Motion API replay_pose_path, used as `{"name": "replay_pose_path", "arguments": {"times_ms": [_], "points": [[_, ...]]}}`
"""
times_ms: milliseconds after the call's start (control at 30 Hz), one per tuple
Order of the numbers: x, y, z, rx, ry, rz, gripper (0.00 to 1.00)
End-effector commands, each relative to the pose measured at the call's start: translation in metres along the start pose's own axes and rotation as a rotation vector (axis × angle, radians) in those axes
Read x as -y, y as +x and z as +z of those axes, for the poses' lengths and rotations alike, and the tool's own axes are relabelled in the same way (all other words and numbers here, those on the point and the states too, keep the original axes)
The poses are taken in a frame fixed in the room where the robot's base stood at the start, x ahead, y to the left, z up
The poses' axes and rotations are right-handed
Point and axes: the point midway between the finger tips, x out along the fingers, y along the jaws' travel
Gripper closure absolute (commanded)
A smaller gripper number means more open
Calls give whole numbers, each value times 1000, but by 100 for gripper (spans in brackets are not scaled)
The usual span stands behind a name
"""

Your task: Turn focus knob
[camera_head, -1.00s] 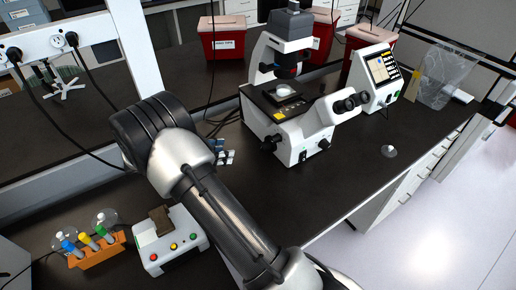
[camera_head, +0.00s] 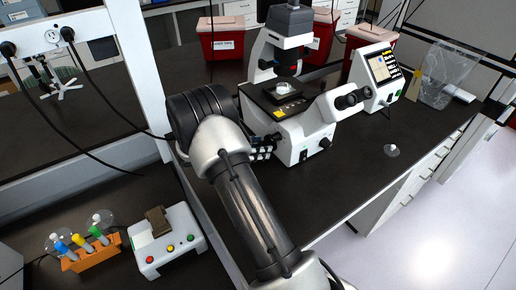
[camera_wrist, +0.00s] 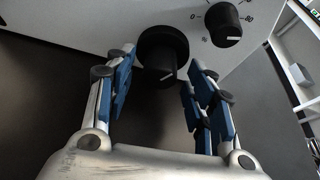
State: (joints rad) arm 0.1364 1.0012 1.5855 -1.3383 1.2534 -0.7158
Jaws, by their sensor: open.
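The white microscope (camera_head: 300,135) stands on the dark bench, with a black stage and eyepieces. My gripper (camera_wrist: 158,75) is open, with one blue-padded finger on each side of this knob. Whether either finger touches it I cannot tell. In the head view my gripper (camera_head: 262,148) is at the microscope's lower left side, partly hidden by my arm.
A smaller black dial (camera_wrist: 228,22) with a printed number scale sits right of the knob. A screen unit (camera_head: 374,80) stands right of the microscope. Red bins (camera_head: 222,42) stand behind. An orange tube rack (camera_head: 92,255) and a white box with buttons (camera_head: 168,240) are at lower left.

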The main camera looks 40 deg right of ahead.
Motion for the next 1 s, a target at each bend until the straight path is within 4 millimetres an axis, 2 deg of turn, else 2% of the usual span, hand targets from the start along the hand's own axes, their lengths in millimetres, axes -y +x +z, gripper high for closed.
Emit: {"name": "replay_pose_path", "arguments": {"times_ms": [167,800,1000], "points": [[0,0,0,0,0,0,51],[0,0,0,0,0,-1,94],[0,0,0,2,56,23,95]]}}
